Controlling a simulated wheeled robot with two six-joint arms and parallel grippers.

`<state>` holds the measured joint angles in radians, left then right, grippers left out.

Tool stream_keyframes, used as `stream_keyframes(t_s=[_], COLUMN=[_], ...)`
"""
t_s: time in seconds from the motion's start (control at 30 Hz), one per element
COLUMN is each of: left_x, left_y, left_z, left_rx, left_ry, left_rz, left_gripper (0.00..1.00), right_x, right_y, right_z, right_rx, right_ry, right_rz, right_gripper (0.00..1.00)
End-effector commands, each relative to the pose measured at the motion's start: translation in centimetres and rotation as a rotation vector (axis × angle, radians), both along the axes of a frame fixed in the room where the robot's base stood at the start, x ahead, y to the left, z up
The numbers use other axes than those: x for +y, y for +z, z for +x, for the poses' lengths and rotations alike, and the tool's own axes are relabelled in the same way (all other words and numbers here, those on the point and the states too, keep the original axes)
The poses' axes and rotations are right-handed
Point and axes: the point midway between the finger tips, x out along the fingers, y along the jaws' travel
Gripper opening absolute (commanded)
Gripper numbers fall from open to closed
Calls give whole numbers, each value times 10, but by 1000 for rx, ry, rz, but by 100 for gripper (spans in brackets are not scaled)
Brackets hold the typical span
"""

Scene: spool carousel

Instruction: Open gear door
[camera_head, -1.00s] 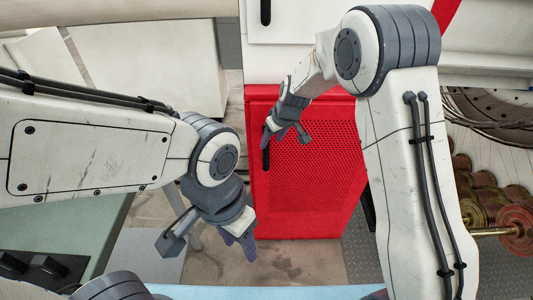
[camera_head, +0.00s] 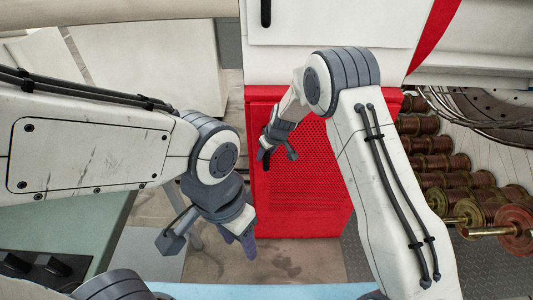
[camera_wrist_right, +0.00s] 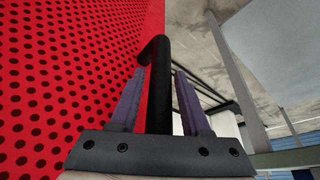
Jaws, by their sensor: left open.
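The red perforated door (camera_head: 305,190) stands in the middle of the head view and appears shut. It fills the left of the right wrist view (camera_wrist_right: 50,90). Its black upright bar handle (camera_wrist_right: 158,80) is near the door's left edge (camera_head: 266,160). My right gripper (camera_wrist_right: 160,100) is open, with one purple finger on each side of the handle and visible gaps to it. In the head view my right gripper (camera_head: 264,150) is at the handle's upper part. My left gripper (camera_head: 243,240) is open and empty, low and left of the door.
A white cabinet panel (camera_head: 340,30) with a black handle (camera_head: 266,12) is above the red door. Several copper-coloured spools (camera_head: 440,162) are at the right, beyond my right arm. Bare floor (camera_head: 300,262) lies in front of the door. A greenish surface (camera_head: 80,225) is at lower left.

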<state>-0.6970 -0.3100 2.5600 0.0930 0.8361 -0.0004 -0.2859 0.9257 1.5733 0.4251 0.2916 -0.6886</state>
Motion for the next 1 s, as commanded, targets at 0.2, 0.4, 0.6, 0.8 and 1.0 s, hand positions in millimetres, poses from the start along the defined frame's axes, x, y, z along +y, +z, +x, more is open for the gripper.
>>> stream_keyframes(t_s=[0.2,0.4,0.6,0.8,1.0], left_x=[0,0,0,0,0], left_y=[0,0,0,0,0], left_z=[0,0,0,0,0], left_rx=[0,0,0,0,0], left_ry=[0,0,0,0,0], left_rz=[0,0,0,0,0], left_gripper=[50,50,50,50,50], right_x=[0,0,0,0,-1], right_y=[0,0,0,0,0], right_z=[0,0,0,0,0], right_rx=[0,1,1,1,1], right_ry=[0,0,0,0,0], right_rz=[0,-1,-1,-1,-1], right_gripper=[0,0,0,0,0])
